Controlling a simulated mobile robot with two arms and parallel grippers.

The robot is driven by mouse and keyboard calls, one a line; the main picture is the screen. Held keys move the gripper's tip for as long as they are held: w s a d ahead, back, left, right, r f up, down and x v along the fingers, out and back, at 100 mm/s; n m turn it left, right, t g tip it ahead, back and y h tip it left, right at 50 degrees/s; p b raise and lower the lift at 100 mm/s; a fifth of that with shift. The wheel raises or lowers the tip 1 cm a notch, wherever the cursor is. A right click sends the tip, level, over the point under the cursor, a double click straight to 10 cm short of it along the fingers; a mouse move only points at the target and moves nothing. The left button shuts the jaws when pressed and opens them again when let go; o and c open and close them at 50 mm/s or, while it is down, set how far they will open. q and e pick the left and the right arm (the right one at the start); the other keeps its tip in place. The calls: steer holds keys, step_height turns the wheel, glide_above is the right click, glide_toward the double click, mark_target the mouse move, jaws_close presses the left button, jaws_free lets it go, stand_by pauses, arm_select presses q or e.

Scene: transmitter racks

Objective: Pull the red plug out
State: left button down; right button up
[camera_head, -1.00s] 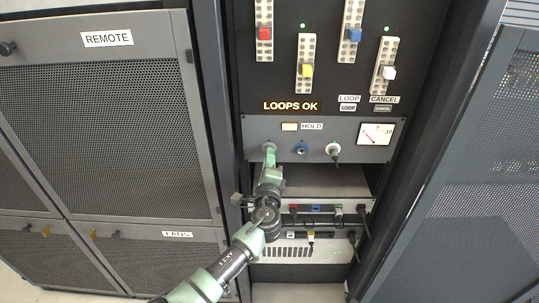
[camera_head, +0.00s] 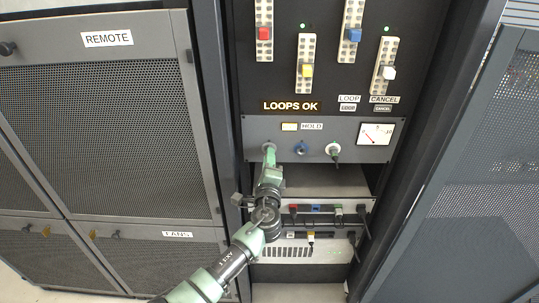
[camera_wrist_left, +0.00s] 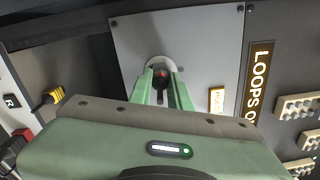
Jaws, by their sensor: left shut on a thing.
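My left gripper (camera_head: 269,152) is at the leftmost round fitting of the grey panel (camera_head: 375,152). In the left wrist view its green fingers (camera_wrist_left: 159,82) are shut on a small red and dark piece (camera_wrist_left: 162,76) in a pale round collar (camera_wrist_left: 159,66). The fingers hide most of this piece, so I cannot tell its full shape. A red plug-like block (camera_head: 293,209) also shows in the lower unit, right of my wrist, apart from the gripper. My right gripper is not in view.
A blue fitting (camera_head: 301,149) and a pale one (camera_head: 333,149) sit to the right on the panel. Blue (camera_head: 315,208) and yellow (camera_head: 311,236) plugs and black cables are below. Rack posts stand on both sides. An open shelf gap lies under the panel.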

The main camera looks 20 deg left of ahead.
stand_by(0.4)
arm_select(q)
steer(key=p+v, duration=0.1)
steer(key=v, duration=0.5)
stand_by(1.0)
